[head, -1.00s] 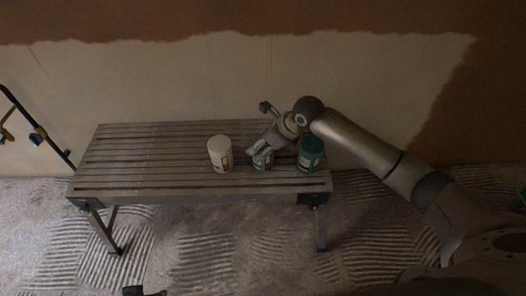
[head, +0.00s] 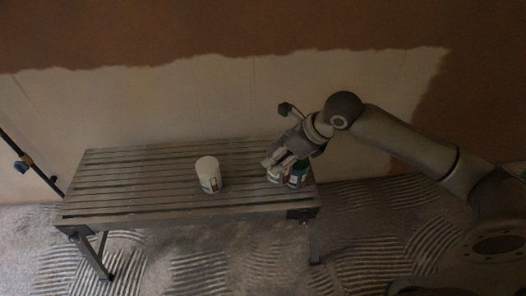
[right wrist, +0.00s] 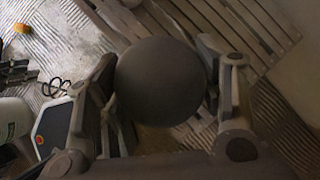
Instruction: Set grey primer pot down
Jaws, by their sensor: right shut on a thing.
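My right gripper (head: 275,165) is shut on the grey primer pot (head: 276,176) over the right end of the slatted bench. In the right wrist view the pot's round dark grey top (right wrist: 160,80) fills the space between the two fingers. In the head view the held pot partly covers the green pot (head: 301,175). I cannot tell whether they touch, or whether the grey pot is off the slats. My left gripper is not in view.
A white pot (head: 209,175) stands upright on the bench (head: 130,187), left of the held pot. The bench's left half is bare. An orange object (right wrist: 21,28) and a partly seen white and green container (right wrist: 12,120) show in the right wrist view.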

